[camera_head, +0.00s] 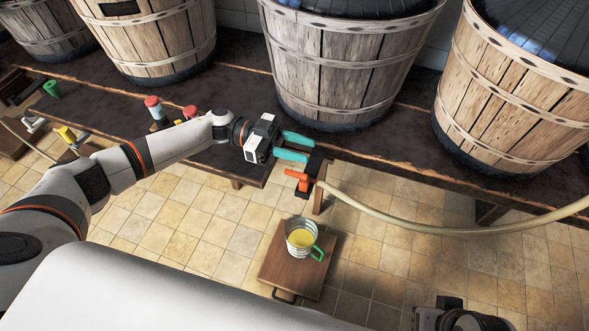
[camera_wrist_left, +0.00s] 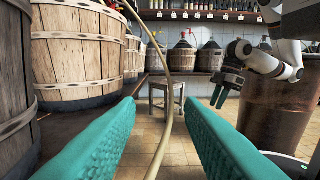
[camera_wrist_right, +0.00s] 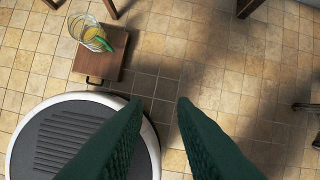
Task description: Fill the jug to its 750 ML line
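The jug (camera_head: 301,226) is clear, with a green handle, and stands upright on a small wooden stool (camera_head: 275,262). Yellow liquid sits in it; I cannot read its level against any line. The jug also shows in the right wrist view (camera_wrist_right: 84,28). An orange-red fitting (camera_head: 297,177) on a dark mount at the bench edge has a pale hose (camera_head: 430,231) beside it running right. My left gripper (camera_head: 308,147) is open just above that fitting, its teal fingers apart and empty. My right gripper (camera_wrist_right: 158,102) is open and empty, away from the jug.
Large wooden baskets (camera_head: 345,70) stand along the dark bench (camera_head: 110,112). More coloured fittings, including a red-topped one (camera_head: 153,107), sit on the bench to the left. Tiled floor around the stool is mostly clear.

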